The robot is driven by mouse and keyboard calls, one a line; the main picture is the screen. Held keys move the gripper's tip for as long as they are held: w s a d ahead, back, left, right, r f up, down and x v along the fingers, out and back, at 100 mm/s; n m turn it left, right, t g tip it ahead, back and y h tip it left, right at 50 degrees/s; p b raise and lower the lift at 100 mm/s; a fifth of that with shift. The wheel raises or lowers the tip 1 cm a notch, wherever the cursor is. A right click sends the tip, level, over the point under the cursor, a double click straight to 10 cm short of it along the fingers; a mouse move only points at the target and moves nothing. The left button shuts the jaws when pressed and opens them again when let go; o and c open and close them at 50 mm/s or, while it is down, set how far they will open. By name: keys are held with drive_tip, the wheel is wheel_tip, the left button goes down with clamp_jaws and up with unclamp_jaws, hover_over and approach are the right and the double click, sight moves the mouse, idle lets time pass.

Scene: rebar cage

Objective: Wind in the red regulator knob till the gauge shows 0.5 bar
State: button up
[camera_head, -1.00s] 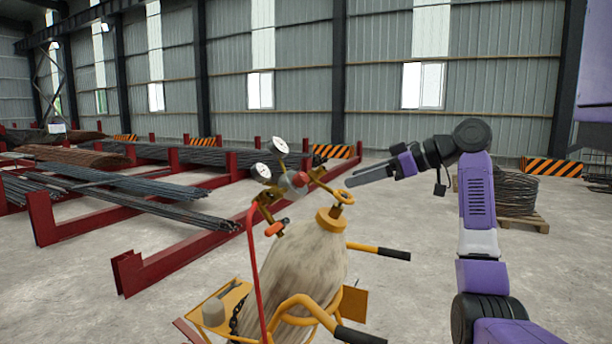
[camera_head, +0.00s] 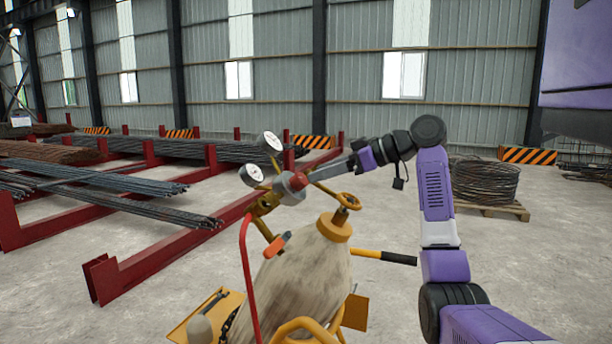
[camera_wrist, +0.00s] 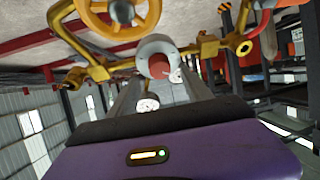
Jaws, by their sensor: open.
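The red regulator knob (camera_head: 299,180) sits on the grey regulator body (camera_head: 285,190), on top of the gas cylinder (camera_head: 305,270). Two round white gauges, one lower left (camera_head: 251,174) and one upper (camera_head: 270,141), stand beside it; their readings are too small to tell. My gripper (camera_head: 313,175) points left, its fingertips close to the knob. In the wrist view my gripper (camera_wrist: 162,78) is open, with the red knob (camera_wrist: 158,65) showing between its two finger tips. I cannot tell whether the fingers touch it.
A yellow valve handwheel (camera_head: 348,201) is just below my gripper. A red hose (camera_head: 247,270) hangs down the cylinder's left side. The yellow trolley's black handle grip (camera_head: 398,258) sticks out to the right.

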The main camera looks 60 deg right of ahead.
sight(303, 179)
drive_tip(key=shift+p+x, duration=0.3)
drive_tip(key=shift+x, duration=1.95)
